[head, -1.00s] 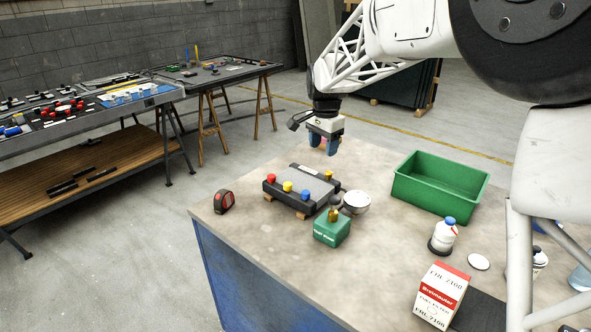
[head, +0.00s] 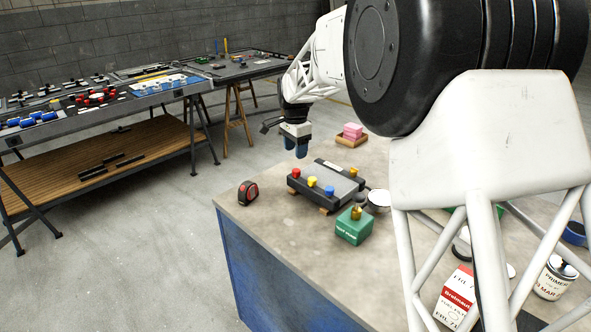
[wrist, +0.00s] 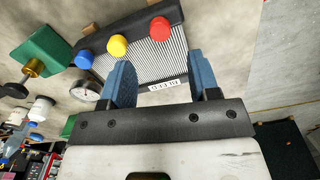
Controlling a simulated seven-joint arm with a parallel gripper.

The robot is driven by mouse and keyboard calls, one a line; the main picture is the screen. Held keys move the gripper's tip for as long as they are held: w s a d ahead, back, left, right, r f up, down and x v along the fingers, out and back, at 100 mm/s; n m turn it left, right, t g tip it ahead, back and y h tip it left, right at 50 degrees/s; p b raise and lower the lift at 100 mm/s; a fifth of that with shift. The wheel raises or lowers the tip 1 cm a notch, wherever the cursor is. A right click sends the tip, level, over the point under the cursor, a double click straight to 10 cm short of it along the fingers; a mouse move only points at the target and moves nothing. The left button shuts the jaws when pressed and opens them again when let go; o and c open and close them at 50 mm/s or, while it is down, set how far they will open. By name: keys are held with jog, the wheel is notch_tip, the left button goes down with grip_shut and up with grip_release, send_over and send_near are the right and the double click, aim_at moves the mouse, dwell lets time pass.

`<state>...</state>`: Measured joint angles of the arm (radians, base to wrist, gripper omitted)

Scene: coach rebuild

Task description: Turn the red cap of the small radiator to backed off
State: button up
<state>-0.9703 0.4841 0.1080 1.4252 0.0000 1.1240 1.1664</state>
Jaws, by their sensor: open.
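The small radiator (head: 338,183) is a dark block with a grey finned face, lying on small wooden blocks on the bench. Along its near edge are a red cap (head: 296,173), a yellow cap (head: 312,181) and a blue cap (head: 329,190). Another yellow cap (head: 354,171) is at its far right. In the wrist view the red cap (wrist: 159,28) is at the top, beyond the fingertips. My gripper (head: 296,152) is open and empty, above the radiator's far left side. Its blue fingers (wrist: 162,75) spread over the finned face and a small printed label (wrist: 163,86).
A green box with a brass fitting (head: 354,225) and a round gauge (head: 379,198) stand close to the radiator. A tape measure (head: 248,192) lies left, near the bench edge. Pink blocks on a wooden tray (head: 352,134) sit behind. My arm hides much of the right side.

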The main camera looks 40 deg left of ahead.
aim_at(296, 170)
jog(key=shift+f, duration=0.1)
jog(key=shift+f, duration=3.85)
jog(key=c, duration=0.9)
